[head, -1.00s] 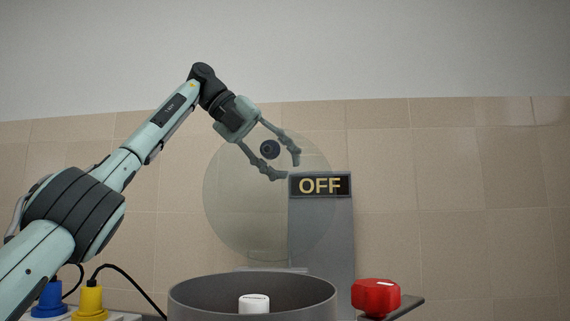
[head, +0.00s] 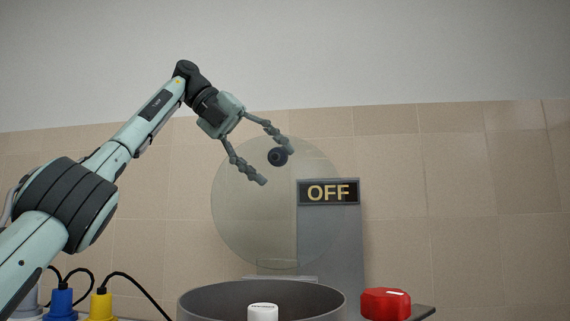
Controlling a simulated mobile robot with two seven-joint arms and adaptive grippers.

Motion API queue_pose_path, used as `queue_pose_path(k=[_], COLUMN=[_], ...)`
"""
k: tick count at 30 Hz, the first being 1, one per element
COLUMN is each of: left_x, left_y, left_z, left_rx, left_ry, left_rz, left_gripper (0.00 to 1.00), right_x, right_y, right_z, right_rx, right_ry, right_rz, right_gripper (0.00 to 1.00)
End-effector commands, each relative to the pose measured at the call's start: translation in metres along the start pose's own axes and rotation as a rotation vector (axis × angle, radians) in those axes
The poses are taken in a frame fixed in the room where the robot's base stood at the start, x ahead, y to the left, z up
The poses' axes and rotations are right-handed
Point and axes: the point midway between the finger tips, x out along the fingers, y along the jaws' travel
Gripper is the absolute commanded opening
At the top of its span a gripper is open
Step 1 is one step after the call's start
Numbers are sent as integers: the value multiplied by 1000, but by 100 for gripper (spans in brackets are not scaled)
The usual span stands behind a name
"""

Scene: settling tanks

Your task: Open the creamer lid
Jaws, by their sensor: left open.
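The creamer is a dark grey round pot (head: 190,303) at the bottom centre of the head view, its lower part cut off by the frame. Its lid (head: 255,225) is a see-through round disc standing steeply raised behind the pot, with a dark round knob (head: 278,156) near its top. My left gripper (head: 276,166) is open at the knob. Its upper fingertip overlaps or lies very close to the knob; I cannot tell whether they touch. The lower finger is apart from it. My right gripper is not in view.
A grey post with an OFF display (head: 328,192) stands behind the pot. A red knob (head: 385,304) is at the right and a white cap (head: 262,313) shows inside the pot. Blue (head: 61,302) and yellow (head: 101,306) plugs with black cables stand at lower left.

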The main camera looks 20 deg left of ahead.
Motion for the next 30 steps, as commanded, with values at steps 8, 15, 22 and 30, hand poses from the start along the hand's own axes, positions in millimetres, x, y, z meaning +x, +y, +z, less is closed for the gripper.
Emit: queue_pose_path(k=[8, 15, 22, 30], left_x=[-51, -64, -66, -66], left_y=[47, 56, 58, 57], left_z=[-16, -23, -24, -24], left_rx=[-26, -16, -15, -13], left_ry=[-10, -5, -4, -4], left_rz=[11, 8, 4, 4], left_gripper=[52, 52, 52, 52], right_x=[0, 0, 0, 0], right_y=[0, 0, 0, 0], right_z=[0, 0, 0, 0], right_rx=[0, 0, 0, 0], right_ry=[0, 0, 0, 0], right_rz=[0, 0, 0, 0], right_gripper=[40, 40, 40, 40])
